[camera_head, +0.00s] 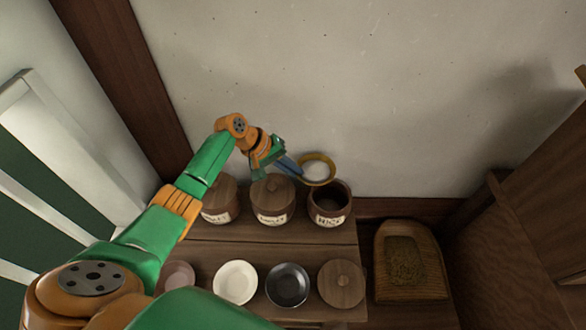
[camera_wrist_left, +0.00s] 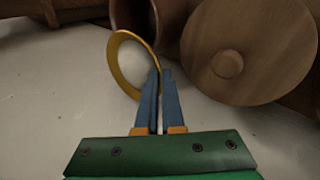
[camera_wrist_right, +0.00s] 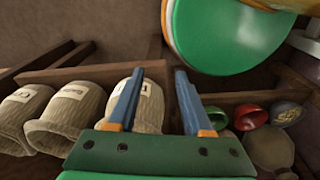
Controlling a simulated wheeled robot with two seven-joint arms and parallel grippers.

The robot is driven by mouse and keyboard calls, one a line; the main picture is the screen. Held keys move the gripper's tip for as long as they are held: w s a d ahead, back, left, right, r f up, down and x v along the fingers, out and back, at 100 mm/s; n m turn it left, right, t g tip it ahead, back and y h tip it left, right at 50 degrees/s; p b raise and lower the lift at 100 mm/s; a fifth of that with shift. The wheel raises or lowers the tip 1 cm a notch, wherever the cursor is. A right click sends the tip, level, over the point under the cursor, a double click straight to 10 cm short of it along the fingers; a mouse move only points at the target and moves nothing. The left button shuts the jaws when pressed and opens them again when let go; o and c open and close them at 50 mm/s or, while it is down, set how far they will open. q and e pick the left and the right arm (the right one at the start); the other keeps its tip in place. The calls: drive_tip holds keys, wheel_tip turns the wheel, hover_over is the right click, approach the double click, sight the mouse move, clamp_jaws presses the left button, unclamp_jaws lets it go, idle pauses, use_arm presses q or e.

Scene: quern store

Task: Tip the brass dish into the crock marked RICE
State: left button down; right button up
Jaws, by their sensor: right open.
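The brass dish (camera_head: 331,178) has a yellow rim and white contents. My left gripper (camera_head: 296,170) is shut on its rim at the left side and holds it up near the wall, above and slightly behind the RICE crock. In the left wrist view the dish (camera_wrist_left: 119,73) is between the fingertips (camera_wrist_left: 158,74). The crock marked RICE (camera_head: 329,217) stands open at the right end of the crock row, its inside dark. I cannot tell how far the dish is tilted.
Two lidded crocks (camera_head: 273,205) (camera_head: 219,205) stand left of the RICE crock. In front are a pinkish bowl (camera_head: 179,276), a white bowl (camera_head: 235,282), a dark bowl (camera_head: 288,285) and a loose wooden lid (camera_head: 341,284). A wooden scoop-shaped tray (camera_head: 409,294) with grain lies at right.

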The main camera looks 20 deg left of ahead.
use_arm(q)
drive_tip(key=y+p, duration=0.1)
drive_tip(key=p, duration=0.2)
drive_tip(key=r+y+p, duration=0.1)
drive_tip(key=p, duration=0.2)
drive_tip(key=shift+s+d+m+t, duration=0.2)
drive_tip(key=shift+d+m+t, duration=0.1)
use_arm(e)
wheel_tip(320, 180, up, 6)
drive_tip(key=shift+d+f, duration=0.1)
drive_tip(key=shift+d, duration=0.05)
use_arm(q)
drive_tip(key=y+p, duration=0.1)
drive_tip(key=p, duration=0.2)
drive_tip(key=r+t+y+p, duration=0.1)
drive_tip(key=p, duration=0.1)
drive_tip(key=d+r+m+y+p, duration=0.1)
drive_tip(key=p, duration=0.2)
drive_tip(key=shift+s+d+r+p, duration=0.1)
drive_tip(key=shift+s+p, duration=0.2)
drive_tip(key=shift+t, duration=0.3)
use_arm(e)
wheel_tip(320, 180, up, 8)
